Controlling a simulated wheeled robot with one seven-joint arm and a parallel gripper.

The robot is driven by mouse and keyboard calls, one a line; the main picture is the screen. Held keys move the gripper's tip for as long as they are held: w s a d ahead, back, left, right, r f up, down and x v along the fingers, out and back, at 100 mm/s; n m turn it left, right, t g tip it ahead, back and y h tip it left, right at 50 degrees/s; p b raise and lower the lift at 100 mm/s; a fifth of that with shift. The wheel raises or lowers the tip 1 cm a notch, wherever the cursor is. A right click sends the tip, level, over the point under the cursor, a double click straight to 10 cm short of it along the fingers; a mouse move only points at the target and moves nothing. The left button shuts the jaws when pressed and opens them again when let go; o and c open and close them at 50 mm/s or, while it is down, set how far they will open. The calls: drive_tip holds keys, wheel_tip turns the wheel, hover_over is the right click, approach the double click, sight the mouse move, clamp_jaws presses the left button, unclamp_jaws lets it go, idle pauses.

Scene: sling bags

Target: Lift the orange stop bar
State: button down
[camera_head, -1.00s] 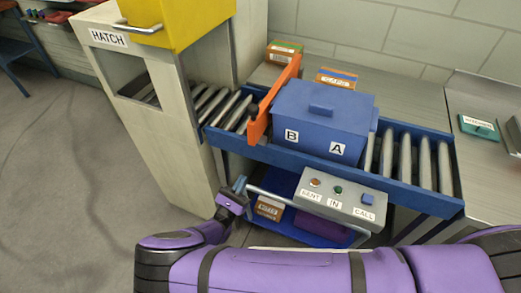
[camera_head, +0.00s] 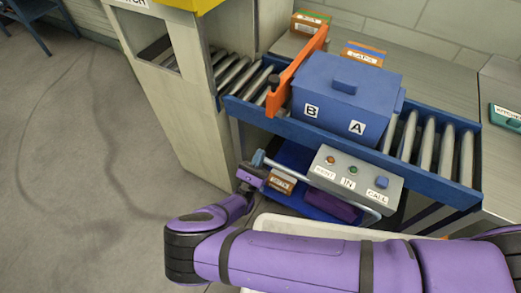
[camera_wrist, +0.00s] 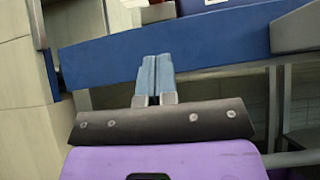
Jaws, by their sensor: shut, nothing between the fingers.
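The orange stop bar (camera_head: 297,70) lies slantwise across the roller conveyor, just left of the blue lidded bin (camera_head: 340,98) marked B and A. A dark knob shows near its front end. My gripper (camera_head: 258,158) is low in front of the conveyor's blue side rail, below and left of the bar, and apart from it. In the wrist view my gripper (camera_wrist: 156,75) has its two blue fingers together and empty, pointing at the blue rail (camera_wrist: 200,42). The stop bar cannot be made out in the wrist view.
A grey control box (camera_head: 355,180) with buttons sits on the front, right of my gripper. A blue lower shelf holds a brown box (camera_head: 281,183). The pale hatch housing (camera_head: 185,110) stands left. More boxes (camera_head: 362,54) are behind the bin. Open floor lies left.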

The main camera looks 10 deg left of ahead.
drive_tip(key=w+d+r, duration=0.1)
drive_tip(key=w+r, duration=0.4)
drive_tip(key=r, duration=0.4)
drive_tip(key=shift+d+r, duration=0.3)
drive_tip(key=shift+d, duration=0.1)
drive_tip(key=shift+w, duration=0.1)
